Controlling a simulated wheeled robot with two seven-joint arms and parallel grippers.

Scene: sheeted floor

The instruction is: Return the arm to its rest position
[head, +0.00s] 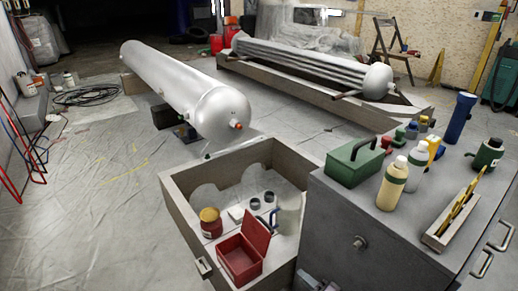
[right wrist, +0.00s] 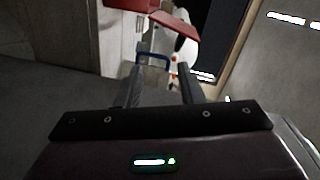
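My right gripper (right wrist: 160,84) shows in the right wrist view with its two dark fingers apart. I see nothing clamped between them. A blue handle and pale shapes show beyond the fingertips, and a red box (right wrist: 172,22) is farther up. In the head view a small grey part of my right gripper (head: 312,281) shows at the bottom edge, beside the grey cabinet and in front of the open crate. My left gripper is in neither view.
The grey cabinet (head: 335,215) carries a green toolbox (head: 352,165) and bottles. A long silver tank (head: 180,88) lies behind.

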